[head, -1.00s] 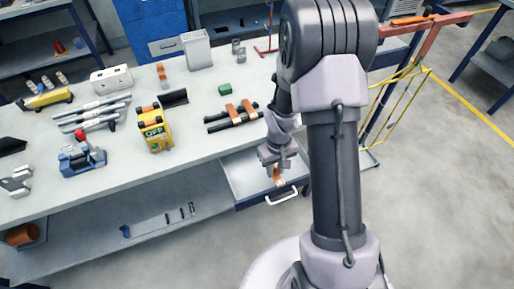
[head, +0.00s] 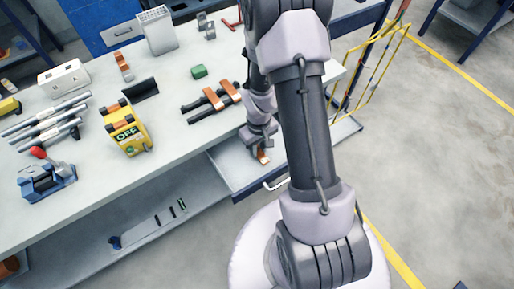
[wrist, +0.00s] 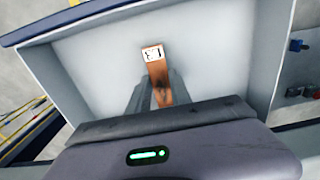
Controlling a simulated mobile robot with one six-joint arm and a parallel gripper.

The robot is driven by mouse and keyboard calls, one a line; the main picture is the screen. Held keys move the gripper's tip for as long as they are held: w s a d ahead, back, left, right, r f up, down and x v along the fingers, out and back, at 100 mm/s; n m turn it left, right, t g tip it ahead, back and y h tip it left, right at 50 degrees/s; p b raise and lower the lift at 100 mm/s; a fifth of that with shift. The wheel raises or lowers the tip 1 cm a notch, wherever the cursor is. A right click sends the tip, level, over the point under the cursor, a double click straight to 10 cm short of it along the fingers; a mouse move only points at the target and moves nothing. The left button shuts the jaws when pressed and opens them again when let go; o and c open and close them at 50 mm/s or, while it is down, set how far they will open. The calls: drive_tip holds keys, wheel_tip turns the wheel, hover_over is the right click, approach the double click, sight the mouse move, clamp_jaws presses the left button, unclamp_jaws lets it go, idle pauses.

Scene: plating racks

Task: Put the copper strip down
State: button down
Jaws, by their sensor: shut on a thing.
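The copper strip (wrist: 157,75) is between the fingers of my gripper (wrist: 160,95) in the wrist view. It has a white label with dark marks at its far end. In the head view the strip (head: 262,154) shows as a small orange piece under my gripper (head: 260,140), which is over the open drawer (head: 228,168) below the bench top. My gripper is shut on the strip. The drawer's pale floor (wrist: 105,70) lies behind the strip in the wrist view and looks otherwise empty. Whether the strip touches the floor I cannot tell.
On the bench top (head: 100,185) are a yellow device marked OFF (head: 127,130), dark bars with copper-coloured pieces (head: 212,100), a green block (head: 199,72), grey rods (head: 45,125) and a blue vise-like tool (head: 46,181). A yellow frame (head: 372,70) stands right of the bench.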

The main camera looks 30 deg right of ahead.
drive_tip(key=shift+f, duration=0.2)
drive_tip(key=c, duration=1.2)
unclamp_jaws()
drive_tip(key=shift+w, duration=0.1)
drive_tip(key=shift+o, duration=0.2)
wheel_tip(320, 180, up, 12)
drive_tip(key=p, duration=0.5)
wheel_tip(320, 180, up, 10)
drive_tip(key=m+t, duration=0.1)
drive_tip(key=t, duration=0.1)
hover_over(258, 151)
drive_tip(key=a, duration=0.3)
drive_tip(key=s+a+r+m+t+y, duration=0.1)
drive_tip(key=s+a+r+m+t, duration=0.1)
drive_tip(key=s+a+r, duration=0.3)
drive_tip(key=s+a+r+m+t+y, duration=0.1)
drive_tip(key=s+a+r, duration=0.5)
drive_tip(key=r, duration=0.6)
drive_tip(key=shift+s+a+r+m+t, duration=0.25)
drive_tip(key=shift+s+m+t, duration=0.15)
drive_tip(key=shift+s, duration=0.25)
